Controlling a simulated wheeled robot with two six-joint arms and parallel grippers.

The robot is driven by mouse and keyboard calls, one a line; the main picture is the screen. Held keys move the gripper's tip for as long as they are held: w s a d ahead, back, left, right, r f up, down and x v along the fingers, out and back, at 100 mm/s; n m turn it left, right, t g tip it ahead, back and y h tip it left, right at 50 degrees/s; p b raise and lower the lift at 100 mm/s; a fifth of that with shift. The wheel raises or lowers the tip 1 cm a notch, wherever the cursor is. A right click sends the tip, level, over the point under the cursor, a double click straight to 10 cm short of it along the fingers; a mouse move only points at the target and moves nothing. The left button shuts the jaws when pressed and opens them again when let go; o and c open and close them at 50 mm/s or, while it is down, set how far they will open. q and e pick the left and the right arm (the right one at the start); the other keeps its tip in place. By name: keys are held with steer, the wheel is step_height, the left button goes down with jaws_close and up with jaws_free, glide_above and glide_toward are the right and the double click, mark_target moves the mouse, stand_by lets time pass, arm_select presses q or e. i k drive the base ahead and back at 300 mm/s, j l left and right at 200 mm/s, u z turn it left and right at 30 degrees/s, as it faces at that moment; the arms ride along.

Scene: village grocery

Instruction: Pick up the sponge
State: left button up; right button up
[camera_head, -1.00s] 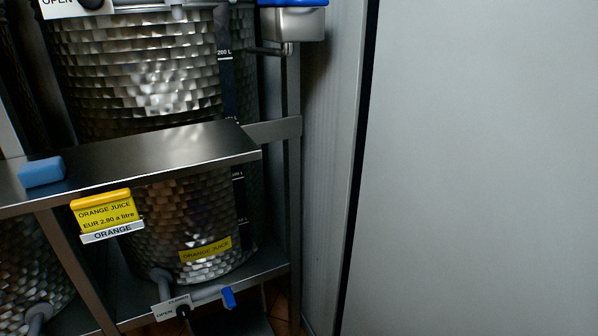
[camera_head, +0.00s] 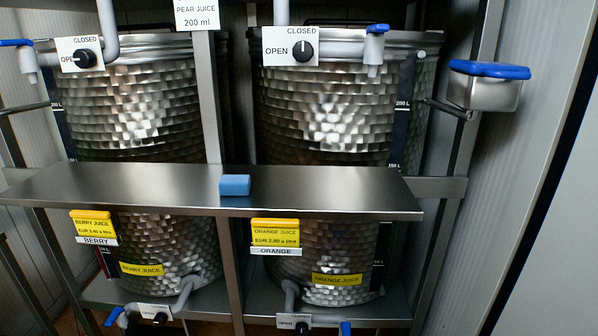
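The sponge (camera_head: 235,185) is a small blue block. It lies flat on a metal shelf (camera_head: 330,190) in front of the steel juice tanks, near the shelf's middle. Nothing touches or covers it. Neither of my grippers shows in the head view.
Patterned steel tanks (camera_head: 135,115) and (camera_head: 330,110) stand behind the shelf, with a post (camera_head: 210,100) between them. Yellow price signs (camera_head: 275,232) hang at its front edge. A steel box with a blue lid (camera_head: 486,88) juts out at the right, beside a grey wall panel. The shelf around the sponge is bare.

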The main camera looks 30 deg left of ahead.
mark_target(228, 185)
steer(key=u, duration=1.35)
